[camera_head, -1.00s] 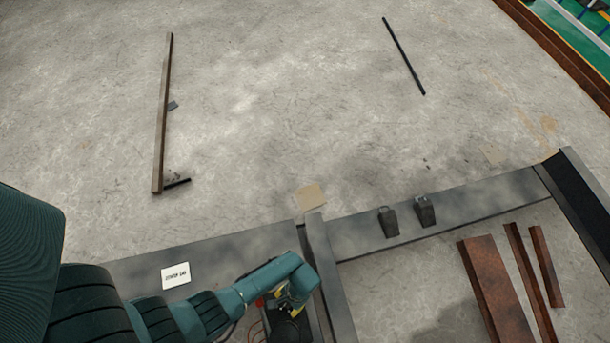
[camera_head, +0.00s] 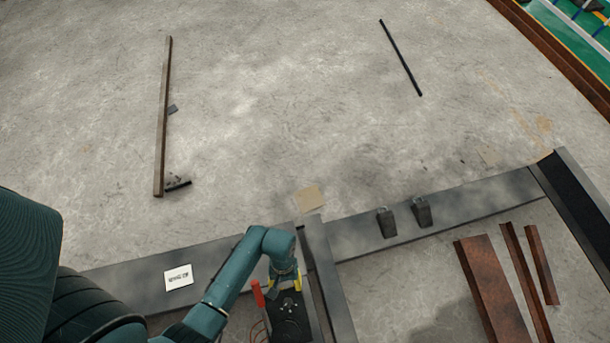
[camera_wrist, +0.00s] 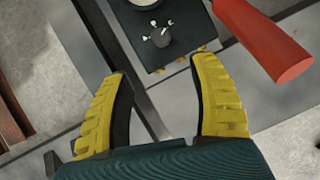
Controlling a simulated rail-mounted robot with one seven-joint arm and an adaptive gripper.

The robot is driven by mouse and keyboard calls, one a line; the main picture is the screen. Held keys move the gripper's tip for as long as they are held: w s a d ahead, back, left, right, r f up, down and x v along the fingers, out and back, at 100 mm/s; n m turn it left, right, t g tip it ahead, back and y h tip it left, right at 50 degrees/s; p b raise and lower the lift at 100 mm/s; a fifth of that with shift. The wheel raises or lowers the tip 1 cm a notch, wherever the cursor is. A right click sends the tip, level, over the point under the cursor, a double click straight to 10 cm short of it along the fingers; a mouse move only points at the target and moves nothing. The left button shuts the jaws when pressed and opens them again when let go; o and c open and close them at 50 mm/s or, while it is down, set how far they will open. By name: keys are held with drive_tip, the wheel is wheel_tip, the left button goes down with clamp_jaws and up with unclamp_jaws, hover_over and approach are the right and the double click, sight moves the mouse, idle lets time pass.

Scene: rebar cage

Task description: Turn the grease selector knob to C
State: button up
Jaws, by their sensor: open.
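The grease selector knob (camera_wrist: 159,37) is a small dark grey knob on a black box (camera_wrist: 180,58), with small white marks around it. The marks are too small to read, and I cannot tell which one the knob points to. The box also shows in the head view (camera_head: 291,318), where the knob cannot be made out. My gripper (camera_wrist: 162,70) is open and empty, its yellow fingers apart. In the wrist view the knob lies beyond the fingertips, roughly between them, not touched. In the head view my gripper (camera_head: 285,281) is at the box's far end.
A red handle (camera_wrist: 262,42) stands beside the box, close to one finger. A pale round dial edge (camera_wrist: 143,2) shows beyond the knob. A white card (camera_head: 178,276) lies on the steel beam (camera_head: 125,270). Two dark blocks (camera_head: 387,222) stand on the beam at right.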

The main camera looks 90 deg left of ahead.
drive_tip(key=w+a+r+m+y+p, duration=0.3)
drive_tip(key=w+a+r+m, duration=0.2)
drive_tip(key=w+r, duration=0.7)
wheel_tip(320, 180, up, 2)
drive_tip(key=shift+a+r+m, duration=0.1)
drive_tip(key=shift+a+m, duration=0.1)
drive_tip(key=shift+m, duration=0.9)
drive_tip(key=shift+w, duration=0.1)
